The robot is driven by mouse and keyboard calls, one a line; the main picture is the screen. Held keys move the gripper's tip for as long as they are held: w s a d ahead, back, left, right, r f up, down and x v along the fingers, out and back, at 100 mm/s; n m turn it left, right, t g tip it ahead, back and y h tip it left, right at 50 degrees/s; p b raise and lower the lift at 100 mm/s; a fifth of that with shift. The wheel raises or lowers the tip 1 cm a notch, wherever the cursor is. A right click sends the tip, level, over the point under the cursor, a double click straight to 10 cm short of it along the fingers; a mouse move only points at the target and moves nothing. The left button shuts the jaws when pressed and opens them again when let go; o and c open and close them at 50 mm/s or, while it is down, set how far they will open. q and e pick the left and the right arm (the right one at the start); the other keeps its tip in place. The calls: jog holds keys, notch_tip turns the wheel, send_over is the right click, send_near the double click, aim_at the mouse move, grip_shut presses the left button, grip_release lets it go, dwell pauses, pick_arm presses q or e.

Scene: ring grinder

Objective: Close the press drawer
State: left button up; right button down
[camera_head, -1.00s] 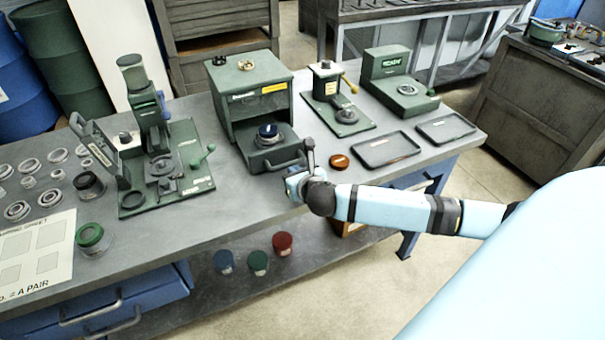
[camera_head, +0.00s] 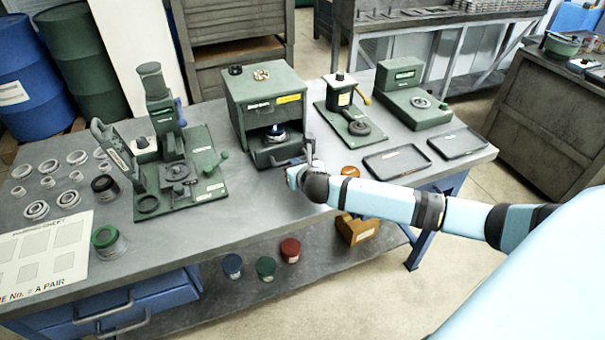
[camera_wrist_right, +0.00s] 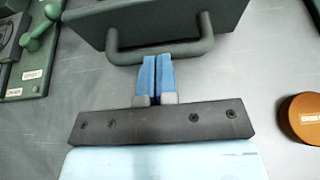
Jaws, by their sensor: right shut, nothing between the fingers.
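The press drawer (camera_head: 283,155) sticks out of the front of the green press box (camera_head: 262,92), partly open, with a dark and blue round piece (camera_head: 276,134) in it. Its bar handle also shows in the right wrist view (camera_wrist_right: 180,50). My right gripper (camera_head: 307,150) is at the handle from the front. In the wrist view its blue fingers (camera_wrist_right: 157,60) are shut together with nothing between them, tips at the handle bar; I cannot tell whether they touch it. My left gripper is not in view.
A green press stand (camera_head: 178,180) stands left of the box. An orange-brown puck (camera_head: 350,171), a small tool stand (camera_head: 345,108) and two dark trays (camera_head: 397,162) lie to the right. The bench front edge runs below my right arm.

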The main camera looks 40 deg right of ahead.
jog(key=w, duration=0.3)
jog(key=w+d, duration=0.1)
jog(key=w, duration=0.3)
jog(key=w+d+p, duration=0.1)
jog(key=w, duration=0.2)
jog(key=shift+w+d, duration=0.15)
jog(key=shift+d, duration=0.05)
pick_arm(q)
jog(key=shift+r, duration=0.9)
pick_arm(e)
jog(key=shift+r, duration=0.15)
jog(key=shift+w+d+r, duration=0.1)
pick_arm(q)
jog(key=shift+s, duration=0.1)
